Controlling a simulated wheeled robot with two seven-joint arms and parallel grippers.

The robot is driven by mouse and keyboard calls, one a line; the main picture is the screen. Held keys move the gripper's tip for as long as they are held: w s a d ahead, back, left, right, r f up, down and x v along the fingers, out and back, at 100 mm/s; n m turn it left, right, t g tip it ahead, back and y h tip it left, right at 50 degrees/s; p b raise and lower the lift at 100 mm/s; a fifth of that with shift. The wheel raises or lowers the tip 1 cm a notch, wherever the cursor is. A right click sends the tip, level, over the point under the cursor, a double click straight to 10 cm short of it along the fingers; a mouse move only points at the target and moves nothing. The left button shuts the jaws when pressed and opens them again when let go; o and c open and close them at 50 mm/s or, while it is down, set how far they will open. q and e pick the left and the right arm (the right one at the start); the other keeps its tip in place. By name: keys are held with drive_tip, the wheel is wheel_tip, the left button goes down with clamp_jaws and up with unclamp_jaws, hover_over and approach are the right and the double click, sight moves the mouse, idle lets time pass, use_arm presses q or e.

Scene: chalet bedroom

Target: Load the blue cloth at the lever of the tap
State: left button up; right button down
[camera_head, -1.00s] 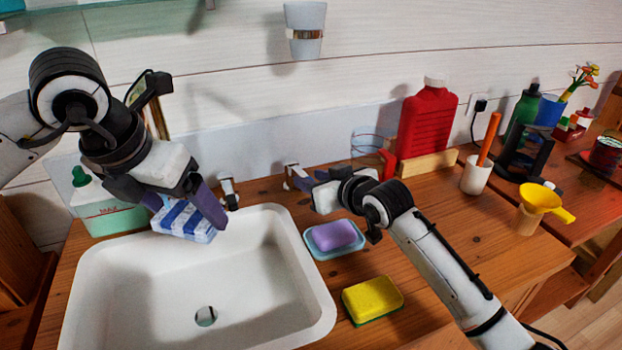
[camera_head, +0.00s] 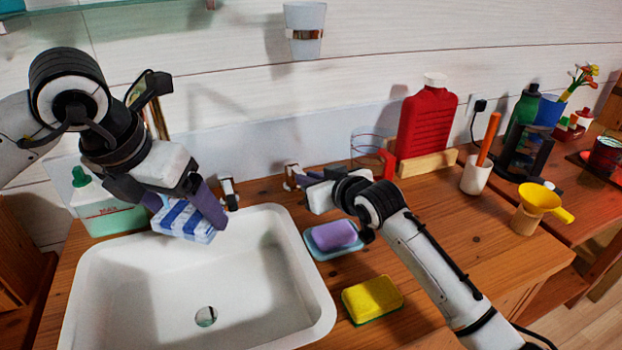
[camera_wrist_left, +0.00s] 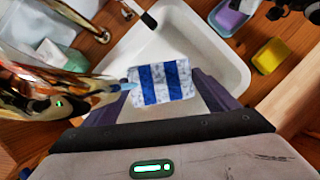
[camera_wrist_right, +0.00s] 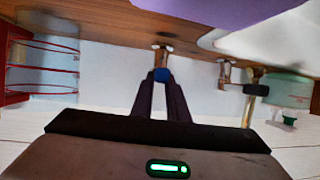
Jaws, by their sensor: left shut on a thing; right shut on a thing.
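The blue-and-white striped cloth (camera_head: 185,220) is a folded block held in my left gripper (camera_head: 190,208) over the back left rim of the white sink (camera_head: 322,315). The left wrist view shows the cloth (camera_wrist_left: 160,82) between the two purple fingers. The shiny tap (camera_wrist_left: 50,95) stands beside it, mostly hidden behind my left arm in the head view. My right gripper (camera_head: 300,182) is behind the sink's right corner, its fingers closed on a small blue-ended metal tap lever (camera_wrist_right: 162,58). Another metal handle (camera_head: 229,192) stands to its left.
A purple soap (camera_head: 333,234) on a blue dish (camera_head: 318,252) lies close under my right arm. A yellow sponge (camera_head: 372,298) lies right of the sink.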

drive_tip(key=shift+s+a+m+t+h, duration=0.25)
drive_tip(key=shift+a+m+t+h, duration=0.15)
drive_tip(key=shift+a+m+h, duration=0.45)
drive_tip(key=shift+d+f, duration=0.1)
drive_tip(key=shift+d, duration=0.05)
drive_tip(key=c, duration=1.7)
unclamp_jaws()
drive_tip(key=v, duration=1.2)
use_arm(q)
drive_tip(key=s+d+b, duration=0.1)
drive_tip(key=s+d, duration=0.4)
drive_tip(key=shift+s+d, duration=0.25)
drive_tip(key=shift+d, duration=0.15)
use_arm(e)
drive_tip(key=shift+f, duration=0.65)
